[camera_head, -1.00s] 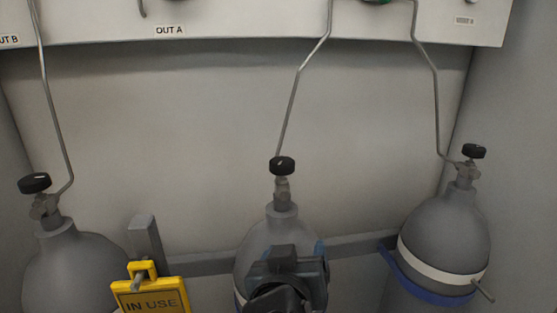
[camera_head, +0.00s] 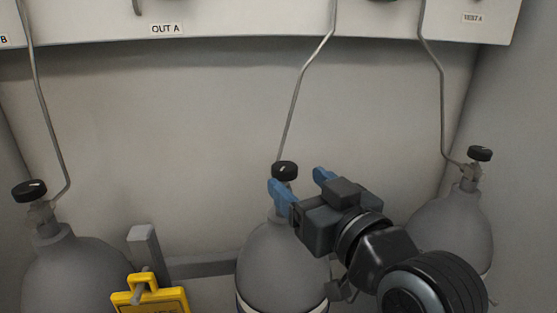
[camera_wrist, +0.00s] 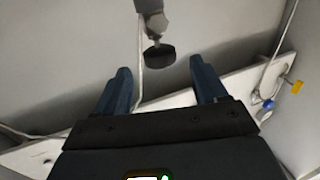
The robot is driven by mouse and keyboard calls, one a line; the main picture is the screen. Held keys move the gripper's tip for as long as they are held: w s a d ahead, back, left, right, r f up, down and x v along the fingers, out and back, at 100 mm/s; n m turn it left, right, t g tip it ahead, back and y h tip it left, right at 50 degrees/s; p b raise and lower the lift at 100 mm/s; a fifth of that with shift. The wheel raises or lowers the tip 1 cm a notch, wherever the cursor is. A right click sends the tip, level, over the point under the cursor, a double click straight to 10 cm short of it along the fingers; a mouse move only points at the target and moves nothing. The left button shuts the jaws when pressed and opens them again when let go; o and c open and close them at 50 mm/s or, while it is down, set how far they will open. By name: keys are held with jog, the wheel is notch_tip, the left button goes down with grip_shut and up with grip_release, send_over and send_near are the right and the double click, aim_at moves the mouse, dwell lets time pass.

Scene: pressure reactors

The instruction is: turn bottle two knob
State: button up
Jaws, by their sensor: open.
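Three grey gas bottles stand in a row in the head view. The middle bottle (camera_head: 268,262) has a black round knob (camera_head: 285,170) on its valve, with a thin metal pipe rising from it. My gripper (camera_head: 300,180) is open, its blue fingers just right of and close to this knob, the left finger overlapping the valve in the picture. In the wrist view a black knob (camera_wrist: 159,55) lies ahead of the open fingers (camera_wrist: 163,80), between their lines and apart from them. My wrist hides part of the middle and right bottles.
The left bottle (camera_head: 70,270) has its own black knob (camera_head: 29,190), and the right bottle (camera_head: 455,225) has another (camera_head: 480,154). A yellow sign (camera_head: 150,297) hangs by the rail (camera_head: 200,267). Thin pipes (camera_head: 297,90) run up to a white panel (camera_head: 250,32).

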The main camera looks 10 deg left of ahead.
aim_at(278, 163)
jog(key=shift+p+x, duration=0.35)
jog(key=shift+x, duration=3.5)
jog(key=shift+r, duration=0.15)
jog(key=shift+c, duration=0.3)
jog(key=c, duration=0.9)
